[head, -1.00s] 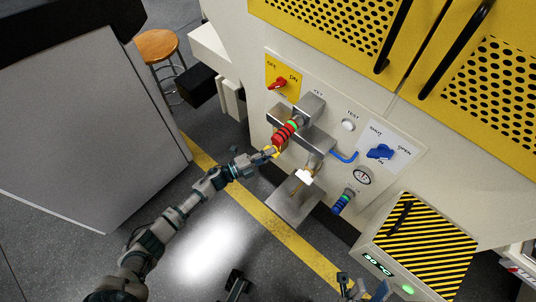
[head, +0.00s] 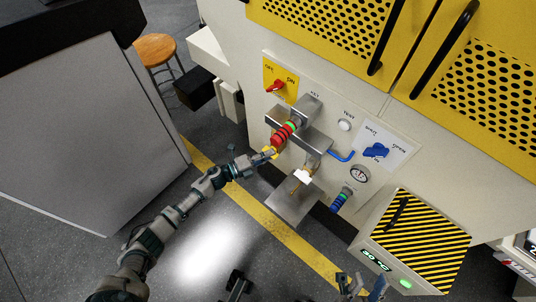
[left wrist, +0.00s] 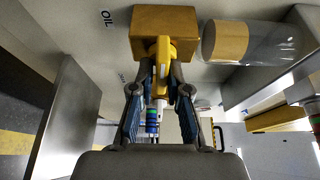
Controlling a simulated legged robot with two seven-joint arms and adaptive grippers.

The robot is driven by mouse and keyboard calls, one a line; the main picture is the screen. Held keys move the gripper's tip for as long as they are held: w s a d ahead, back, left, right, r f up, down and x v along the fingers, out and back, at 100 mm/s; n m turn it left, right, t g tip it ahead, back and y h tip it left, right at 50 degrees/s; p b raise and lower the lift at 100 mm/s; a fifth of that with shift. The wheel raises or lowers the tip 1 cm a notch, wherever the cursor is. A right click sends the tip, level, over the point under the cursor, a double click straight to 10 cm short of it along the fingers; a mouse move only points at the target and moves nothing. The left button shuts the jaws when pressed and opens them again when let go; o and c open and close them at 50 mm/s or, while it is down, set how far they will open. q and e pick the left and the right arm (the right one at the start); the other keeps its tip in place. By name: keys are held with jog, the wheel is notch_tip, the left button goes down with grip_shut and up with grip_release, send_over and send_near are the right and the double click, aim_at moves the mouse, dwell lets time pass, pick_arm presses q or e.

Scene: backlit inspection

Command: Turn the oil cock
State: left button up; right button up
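The oil cock is a brass block (left wrist: 180,22) beside the word OIL, with a yellow lever handle (left wrist: 162,62), in the left wrist view. In the head view a yellow part (head: 269,153) shows below the red-and-green ringed fitting. My left gripper (left wrist: 162,75) is at the lever, one finger on each side, with narrow gaps visible beside the lever's pale end. In the head view my left gripper (head: 264,157) reaches in from the left and hides part of the lever. My right gripper (head: 361,287) shows only partly at the bottom edge, fingers apart and empty.
A clear cylinder with a yellow band (left wrist: 228,42) sits right of the brass block. The panel carries a red switch (head: 275,86), a blue knob (head: 376,151), a gauge (head: 359,175) and a blue hooked lever (head: 342,156). A metal tray (head: 292,208) juts out below. A striped box (head: 425,235) stands right.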

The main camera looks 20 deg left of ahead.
pick_arm(q)
jog(key=o, duration=0.3)
jog(key=shift+s+f, duration=0.15)
jog(key=shift+f, duration=0.2)
jog(key=shift+r, duration=0.15)
jog(key=v, duration=1.1)
jog(key=shift+s+a, duration=0.2)
jog(key=shift+a, duration=0.2)
